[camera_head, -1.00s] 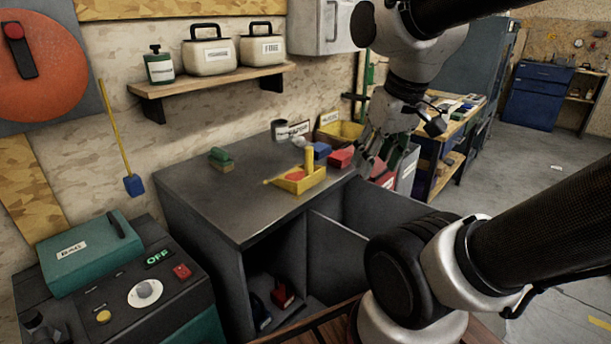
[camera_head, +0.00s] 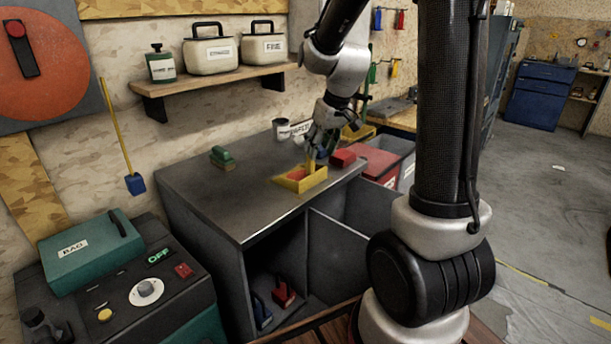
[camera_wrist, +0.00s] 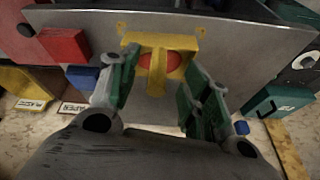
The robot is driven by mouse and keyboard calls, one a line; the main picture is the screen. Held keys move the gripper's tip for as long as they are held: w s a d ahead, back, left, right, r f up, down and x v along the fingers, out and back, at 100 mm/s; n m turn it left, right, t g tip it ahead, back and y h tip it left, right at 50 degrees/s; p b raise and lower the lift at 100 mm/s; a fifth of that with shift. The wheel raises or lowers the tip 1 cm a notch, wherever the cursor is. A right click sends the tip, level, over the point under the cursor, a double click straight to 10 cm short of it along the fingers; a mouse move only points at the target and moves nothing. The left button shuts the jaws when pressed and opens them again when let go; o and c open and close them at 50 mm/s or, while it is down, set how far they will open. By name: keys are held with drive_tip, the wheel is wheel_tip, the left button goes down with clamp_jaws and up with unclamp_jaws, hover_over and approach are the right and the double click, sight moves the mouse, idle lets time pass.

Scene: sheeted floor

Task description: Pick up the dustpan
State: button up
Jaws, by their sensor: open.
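The yellow dustpan (camera_head: 299,182) sits on the grey cabinet top near its right front part. Its handle stands up, and something red (camera_head: 297,173) shows inside the pan. My gripper (camera_head: 318,150) is just above and behind the dustpan and hides part of its handle. In the wrist view, my gripper (camera_wrist: 160,70) is open, with green-padded fingers on either side of the dustpan's handle (camera_wrist: 157,80). The fingers look apart from the handle; the exact depth between them is hard to tell.
A red block (camera_head: 343,158) lies right of the dustpan. A blue object (camera_wrist: 82,76) shows near my finger. A green brush (camera_head: 221,157) lies left on the cabinet top (camera_head: 220,200), with clear surface between. A wall shelf (camera_head: 215,90) holds containers above.

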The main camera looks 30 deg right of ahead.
sight(311, 161)
drive_tip(key=shift+n, duration=0.4)
drive_tip(key=x, duration=0.3)
drive_tip(key=w+x, duration=0.1)
drive_tip(key=x, duration=0.3)
drive_tip(key=shift+w+a+r, duration=0.1)
drive_tip(key=shift+w+a, duration=0.05)
clamp_jaws()
